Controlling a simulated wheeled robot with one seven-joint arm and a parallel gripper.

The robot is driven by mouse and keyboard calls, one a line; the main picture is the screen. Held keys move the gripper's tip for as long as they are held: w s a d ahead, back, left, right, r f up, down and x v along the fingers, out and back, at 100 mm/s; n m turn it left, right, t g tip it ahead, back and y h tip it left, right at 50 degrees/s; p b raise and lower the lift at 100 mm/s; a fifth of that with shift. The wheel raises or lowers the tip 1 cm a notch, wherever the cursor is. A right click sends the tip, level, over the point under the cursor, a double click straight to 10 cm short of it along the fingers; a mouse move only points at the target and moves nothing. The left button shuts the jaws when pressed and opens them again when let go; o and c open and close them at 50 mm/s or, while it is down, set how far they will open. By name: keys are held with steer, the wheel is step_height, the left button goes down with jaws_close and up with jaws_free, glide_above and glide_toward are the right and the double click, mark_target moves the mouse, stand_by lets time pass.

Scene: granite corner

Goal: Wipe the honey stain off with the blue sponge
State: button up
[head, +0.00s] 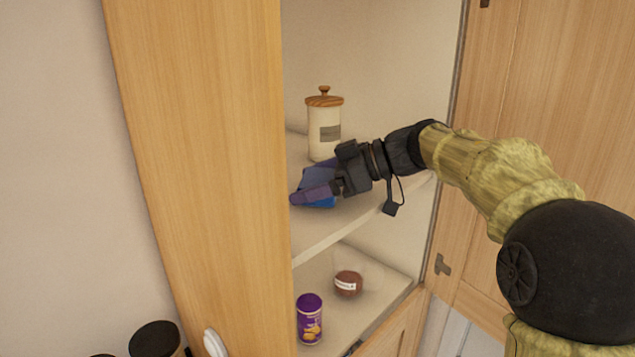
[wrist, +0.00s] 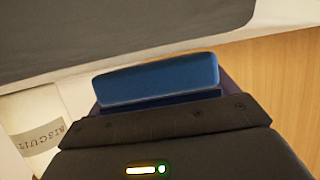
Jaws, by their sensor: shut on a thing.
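My gripper (head: 318,192) is inside the open cupboard, over the upper shelf (head: 345,218), and is shut on the blue sponge (head: 320,204). In the wrist view the sponge (wrist: 160,78) shows as a blue block just past the gripper's edge. In the head view the sponge is low at the shelf surface, but I cannot tell whether it touches. A small orange-brown edge, perhaps the honey stain (wrist: 181,56), shows behind the sponge in the wrist view. No stain shows in the head view, where the gripper and sponge cover part of the shelf.
A cream jar with a wooden lid (head: 324,130) stands on the shelf behind my gripper; its label shows in the wrist view (wrist: 40,137). A purple can (head: 309,318) and a brown round container (head: 348,283) are on the shelf below. The left cupboard door (head: 205,150) stands close to the gripper.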

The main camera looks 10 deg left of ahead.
mark_target(335, 201)
steer(key=shift+s+a+r, duration=0.1)
steer(key=shift+r, duration=0.15)
steer(key=shift+s+d+f, duration=0.2)
steer(key=shift+s, duration=0.05)
steer(key=shift+d, duration=0.35)
steer(key=shift+s+d+f, duration=0.1)
steer(key=shift+d+f, duration=0.05)
steer(key=shift+s+d+f, duration=0.15)
steer(key=shift+s+d, duration=0.75)
steer(key=shift+d, duration=0.2)
steer(key=shift+s+d, duration=1.1)
steer(key=shift+d, duration=0.3)
